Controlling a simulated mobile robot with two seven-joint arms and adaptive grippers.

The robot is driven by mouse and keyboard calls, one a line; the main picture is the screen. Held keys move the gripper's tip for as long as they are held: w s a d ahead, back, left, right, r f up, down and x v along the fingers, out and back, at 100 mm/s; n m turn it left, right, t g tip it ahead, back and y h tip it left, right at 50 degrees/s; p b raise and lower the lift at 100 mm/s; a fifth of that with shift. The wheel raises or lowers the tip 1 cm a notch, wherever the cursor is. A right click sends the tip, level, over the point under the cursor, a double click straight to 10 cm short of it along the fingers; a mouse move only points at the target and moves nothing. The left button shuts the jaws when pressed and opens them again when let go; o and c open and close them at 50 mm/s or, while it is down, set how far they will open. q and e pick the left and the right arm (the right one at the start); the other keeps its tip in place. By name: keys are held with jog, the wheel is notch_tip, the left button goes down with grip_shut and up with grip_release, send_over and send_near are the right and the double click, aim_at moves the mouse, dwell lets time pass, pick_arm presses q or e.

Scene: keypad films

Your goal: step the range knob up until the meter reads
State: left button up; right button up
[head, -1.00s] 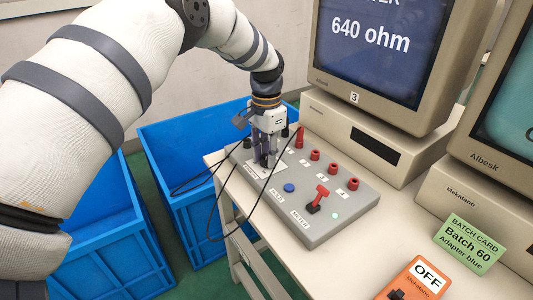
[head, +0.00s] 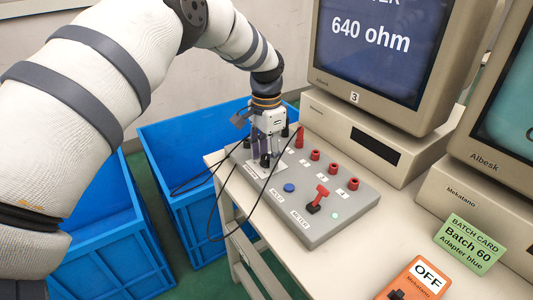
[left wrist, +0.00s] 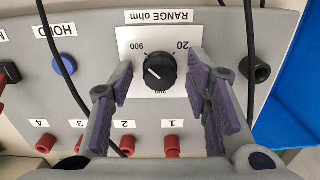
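The range knob (left wrist: 160,70) is round and black, on a white plate (left wrist: 130,35) marked "RANGE ohm", upside down in the left wrist view. Its white pointer line points to the upper left, roughly toward "900"; "20" is at upper right, and a partly unclear label is below. My left gripper (left wrist: 160,82) is open, its purple-padded fingers on either side of the knob with gaps. In the head view my left gripper (head: 265,150) is just over the knob (head: 265,161). The meter screen (head: 372,38) reads "640 ohm". My right gripper is not in view.
The grey panel (head: 340,231) carries a blue HOLD button (head: 289,188), a red METER lever (head: 319,196), a lit green lamp (head: 335,216) and several red sockets. Black cables (head: 222,190) hang by it. Blue crates (head: 105,240) stand left. A green batch card (head: 468,244) lies right.

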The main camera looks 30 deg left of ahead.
aim_at(266, 156)
pick_arm(q)
notch_tip(266, 156, up, 12)
dwell(0.4)
dwell(0.3)
